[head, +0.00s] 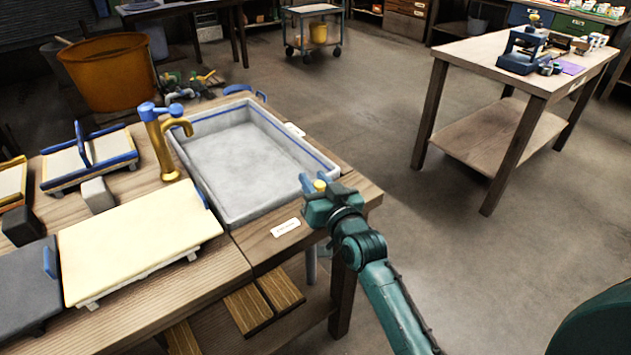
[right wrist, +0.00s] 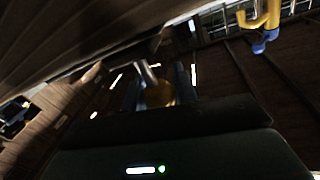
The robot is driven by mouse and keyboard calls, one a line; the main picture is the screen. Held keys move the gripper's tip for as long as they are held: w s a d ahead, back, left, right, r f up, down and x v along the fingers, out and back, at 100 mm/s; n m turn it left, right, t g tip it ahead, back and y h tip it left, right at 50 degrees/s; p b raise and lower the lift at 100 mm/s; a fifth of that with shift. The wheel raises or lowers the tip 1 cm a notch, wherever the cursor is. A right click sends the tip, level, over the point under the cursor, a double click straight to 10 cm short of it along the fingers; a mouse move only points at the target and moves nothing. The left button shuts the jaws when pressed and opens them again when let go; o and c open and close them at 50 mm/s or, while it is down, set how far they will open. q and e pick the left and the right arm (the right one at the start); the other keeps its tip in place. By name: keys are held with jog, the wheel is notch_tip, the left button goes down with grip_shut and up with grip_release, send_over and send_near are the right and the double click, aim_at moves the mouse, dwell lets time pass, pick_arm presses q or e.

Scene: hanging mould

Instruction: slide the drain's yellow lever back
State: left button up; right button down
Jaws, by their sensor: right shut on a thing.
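The drain's yellow lever (head: 319,185) shows as a small yellow end between the blue fingertips of my right gripper (head: 314,185), by the front right corner of the sink (head: 255,208). My right gripper is shut on it. In the right wrist view the lever (right wrist: 157,95) is a dim yellow knob on a pale rod between the fingers. Most of the lever and the drain's valve are hidden by the gripper and the bench edge. The sink is a grey basin with a blue line inside its rim. My left gripper is not in view.
A brass tap (head: 160,145) with a blue handle stands at the sink's left. A cream slab (head: 135,240) lies on the bench (head: 245,258) to the left. A white label (head: 285,228) is near my gripper. Open floor (head: 430,230) lies to the right, before another table (head: 480,55).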

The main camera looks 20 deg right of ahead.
jog(key=d, duration=0.2)
jog(key=w+d, duration=0.2)
jog(key=d, duration=0.1)
jog(key=shift+d, duration=0.35)
jog(key=shift+w+d, duration=0.1)
jog(key=shift+d, duration=0.1)
jog(key=c, duration=1.2)
grip_release()
jog(key=shift+d, duration=0.1)
jog(key=shift+o, duration=0.5)
